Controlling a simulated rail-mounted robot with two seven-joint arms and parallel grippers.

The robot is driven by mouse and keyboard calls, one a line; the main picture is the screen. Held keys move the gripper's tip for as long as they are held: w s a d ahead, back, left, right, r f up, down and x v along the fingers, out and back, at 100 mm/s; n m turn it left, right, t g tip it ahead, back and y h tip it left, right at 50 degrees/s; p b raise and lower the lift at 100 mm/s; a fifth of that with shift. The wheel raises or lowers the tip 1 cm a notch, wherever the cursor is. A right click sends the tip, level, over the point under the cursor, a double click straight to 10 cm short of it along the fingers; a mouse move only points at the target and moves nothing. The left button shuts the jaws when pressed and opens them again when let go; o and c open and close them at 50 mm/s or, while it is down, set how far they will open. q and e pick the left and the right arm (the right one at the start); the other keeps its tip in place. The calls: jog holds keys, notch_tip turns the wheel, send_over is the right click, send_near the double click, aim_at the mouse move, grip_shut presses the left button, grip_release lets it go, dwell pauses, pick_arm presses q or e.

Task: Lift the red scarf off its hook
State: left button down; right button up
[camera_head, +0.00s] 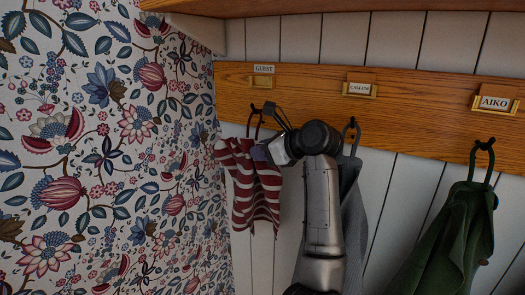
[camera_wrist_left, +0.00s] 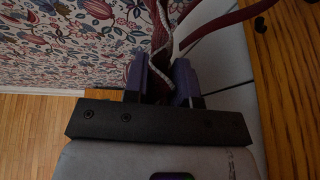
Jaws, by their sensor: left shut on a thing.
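The red scarf (camera_head: 255,190), striped red and white, hangs below the hook (camera_head: 254,110) under the GUEST label. A thin loop rises from its top to that hook; whether it still rests on the hook is hard to tell. My left gripper (camera_head: 262,155) is at the upper part of the scarf, just below the board, shut on its cloth. In the left wrist view the purple fingers (camera_wrist_left: 170,85) press the bunched scarf (camera_wrist_left: 160,45) between them, and red strands run up and right. My right gripper is not in view.
A wooden board (camera_head: 310,90) carries labelled hooks. A grey garment (camera_head: 350,190) hangs close behind my left arm. A green garment (camera_head: 450,235) hangs at the right under AIKO. A flowered wall (camera_head: 100,150) stands close on the left, and a shelf (camera_head: 330,5) is above.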

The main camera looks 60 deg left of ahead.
aim_at(260, 139)
pick_arm(q)
jog(key=shift+r, duration=0.2)
jog(key=shift+r+p, duration=0.35)
jog(key=shift+r, duration=0.25)
jog(key=shift+r+p, duration=0.45)
jog(key=shift+r, duration=0.55)
jog(key=shift+s+d+f+b, duration=0.1)
jog(key=shift+s+d+b, duration=0.1)
jog(key=shift+s+b, duration=0.15)
jog(key=shift+s+d+b, duration=0.45)
jog(key=shift+s+b, duration=0.2)
jog(key=shift+s, duration=0.2)
jog(key=shift+s+d+b, duration=0.45)
jog(key=shift+s+b, duration=0.05)
jog(key=shift+s, duration=0.35)
jog(key=shift+s+d+b, duration=0.5)
jog(key=shift+s, duration=0.3)
jog(key=shift+s+d+b, duration=0.45)
jog(key=shift+s+b, duration=0.05)
jog(key=shift+s, duration=0.35)
